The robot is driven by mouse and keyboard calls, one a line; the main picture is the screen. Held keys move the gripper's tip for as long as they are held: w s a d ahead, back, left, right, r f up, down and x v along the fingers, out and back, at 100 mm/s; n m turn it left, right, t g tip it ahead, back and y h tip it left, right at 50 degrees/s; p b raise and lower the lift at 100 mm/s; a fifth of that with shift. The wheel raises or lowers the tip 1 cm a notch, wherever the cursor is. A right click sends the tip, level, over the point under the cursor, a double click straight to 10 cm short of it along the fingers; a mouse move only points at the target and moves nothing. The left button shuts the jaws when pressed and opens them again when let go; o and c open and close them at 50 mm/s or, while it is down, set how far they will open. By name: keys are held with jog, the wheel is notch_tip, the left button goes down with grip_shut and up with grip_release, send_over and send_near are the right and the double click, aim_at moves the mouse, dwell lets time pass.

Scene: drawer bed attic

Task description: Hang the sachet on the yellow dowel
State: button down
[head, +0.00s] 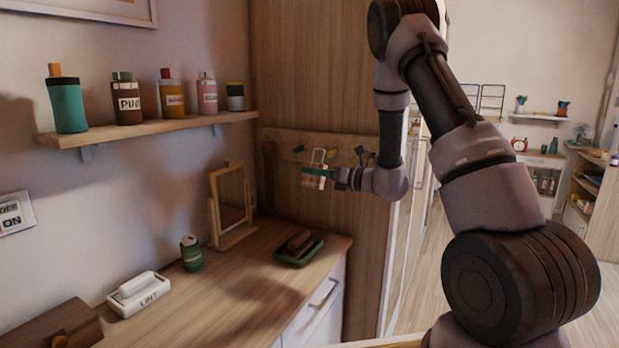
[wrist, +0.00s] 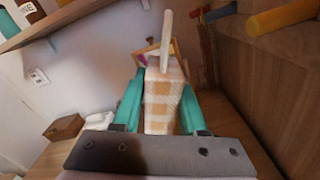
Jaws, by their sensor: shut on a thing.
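My gripper (head: 330,173) has green fingers and is shut on the sachet (head: 312,179), a checked orange-brown and white packet. In the wrist view the sachet (wrist: 161,105) sits between the two teal fingers (wrist: 160,112), with its pale loop (wrist: 167,42) standing up above it. The yellow dowel (wrist: 285,16) sticks out from the wood panel at the upper right of the wrist view. The loop is apart from the dowel there. In the head view the dowels are small and partly behind the sachet.
A teal dowel (wrist: 220,12) and darker ones share the panel (wrist: 262,65). Below are a counter (head: 215,300) with a mirror (head: 231,205), a green tray (head: 299,256), a green can (head: 191,253) and a white lint box (head: 138,293). A shelf (head: 150,131) holds several bottles at left.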

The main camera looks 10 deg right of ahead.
jog(key=w+d+f, duration=0.1)
jog(key=w+d, duration=0.4)
jog(key=w, duration=0.2)
jog(key=shift+d+f, duration=0.15)
jog(key=shift+f, duration=0.15)
dwell(0.7)
jog(key=shift+w, duration=0.15)
dwell(0.4)
jog(key=shift+c, duration=1.8)
grip_release()
jog(key=shift+d, duration=0.1)
